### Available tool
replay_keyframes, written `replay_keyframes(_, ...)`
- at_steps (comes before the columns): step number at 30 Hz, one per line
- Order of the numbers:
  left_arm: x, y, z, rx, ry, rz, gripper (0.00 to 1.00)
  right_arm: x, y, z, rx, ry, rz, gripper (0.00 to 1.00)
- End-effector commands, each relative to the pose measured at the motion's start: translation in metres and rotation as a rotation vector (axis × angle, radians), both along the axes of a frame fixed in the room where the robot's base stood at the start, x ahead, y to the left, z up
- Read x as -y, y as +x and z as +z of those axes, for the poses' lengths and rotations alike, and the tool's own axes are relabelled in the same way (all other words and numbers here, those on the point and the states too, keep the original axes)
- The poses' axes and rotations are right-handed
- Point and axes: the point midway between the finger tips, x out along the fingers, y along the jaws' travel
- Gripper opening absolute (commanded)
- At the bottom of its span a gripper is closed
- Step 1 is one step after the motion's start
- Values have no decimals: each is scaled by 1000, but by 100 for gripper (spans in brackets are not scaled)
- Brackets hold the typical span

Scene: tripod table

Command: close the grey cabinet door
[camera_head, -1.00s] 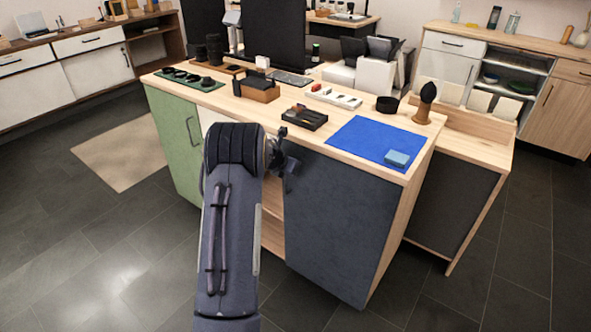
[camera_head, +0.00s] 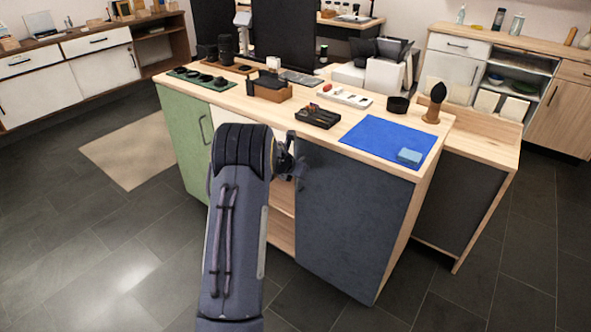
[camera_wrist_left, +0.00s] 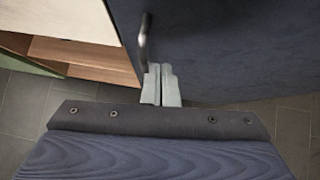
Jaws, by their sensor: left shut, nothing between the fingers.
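The grey cabinet door (camera_head: 350,220) is on the front right of the wooden-topped cabinet (camera_head: 330,131). It looks nearly in line with the front; I cannot tell whether it is fully flush. In the left wrist view the door (camera_wrist_left: 235,50) fills the upper right, with its metal handle (camera_wrist_left: 145,38) near its left edge. My left gripper (camera_head: 297,170) is at the door's left edge, partly hidden by my forearm. In the wrist view its fingers (camera_wrist_left: 162,84) are together and empty, just below the handle, at or very near the door face. My right gripper is not in view.
Open wooden shelves (camera_head: 283,215) lie left of the grey door, and a green door (camera_head: 185,140) is farther left. The top holds a blue mat (camera_head: 385,140), a black tray (camera_head: 318,117) and other small items. Dark floor in front is clear.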

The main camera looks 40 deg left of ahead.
Motion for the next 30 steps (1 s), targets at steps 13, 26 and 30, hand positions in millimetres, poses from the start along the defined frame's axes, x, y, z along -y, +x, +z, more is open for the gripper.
replay_keyframes(13,1,-52,52,-2,-1,1,0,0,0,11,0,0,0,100)
replay_keyframes(26,2,-73,69,-5,-1,0,0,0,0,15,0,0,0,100)
replay_keyframes(30,2,-72,75,10,-14,21,0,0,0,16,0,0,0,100)
